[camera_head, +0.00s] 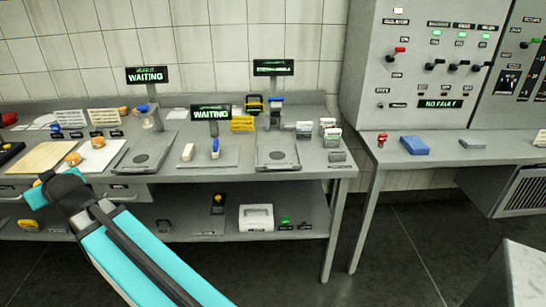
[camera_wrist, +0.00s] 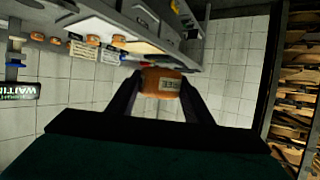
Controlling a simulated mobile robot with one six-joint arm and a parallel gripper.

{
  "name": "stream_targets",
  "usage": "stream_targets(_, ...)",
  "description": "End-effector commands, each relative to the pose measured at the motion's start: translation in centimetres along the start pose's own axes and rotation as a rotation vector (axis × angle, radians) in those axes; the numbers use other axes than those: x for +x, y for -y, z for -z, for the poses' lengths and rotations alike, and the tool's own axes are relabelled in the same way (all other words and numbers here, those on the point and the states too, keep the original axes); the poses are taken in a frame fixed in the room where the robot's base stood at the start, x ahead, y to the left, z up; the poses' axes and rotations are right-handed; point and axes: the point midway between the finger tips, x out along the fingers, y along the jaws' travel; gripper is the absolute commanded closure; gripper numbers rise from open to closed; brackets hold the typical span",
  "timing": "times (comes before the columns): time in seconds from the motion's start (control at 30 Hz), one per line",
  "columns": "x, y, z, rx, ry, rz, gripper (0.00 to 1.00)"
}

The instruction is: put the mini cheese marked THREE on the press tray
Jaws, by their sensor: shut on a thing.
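My gripper (camera_wrist: 160,90) is shut on a small orange cheese (camera_wrist: 160,77), one finger on each side. Its pale label looks upside down and seems to read THREE. In the head view my gripper (camera_head: 45,190) is at the left, in front of the bench's front edge; the held cheese is hidden there. A grey tray with a dark round plate (camera_head: 144,154) lies on the bench to the right of my gripper, below a WAITING sign. A similar tray (camera_head: 277,155) lies further right. I cannot tell from the pictures which one is the press tray.
Orange cheeses (camera_head: 72,159) sit on and near a white board, left of the first tray. A wooden board (camera_head: 38,158) lies beside it. Between the trays is a plate with a white block and a blue-topped piece (camera_head: 215,147). Posts and signs stand behind.

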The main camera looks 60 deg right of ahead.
Motion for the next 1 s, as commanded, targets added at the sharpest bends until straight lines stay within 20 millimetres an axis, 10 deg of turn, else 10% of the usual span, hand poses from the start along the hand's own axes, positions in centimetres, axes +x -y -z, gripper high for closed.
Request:
stream_targets(0.27,0.0,-3.9,-1.1,0.014,-0.001,-0.03,0.78)
stream_targets(1.0,-3.9,-24.8,-7.4,0.072,-0.002,-0.17,0.78)
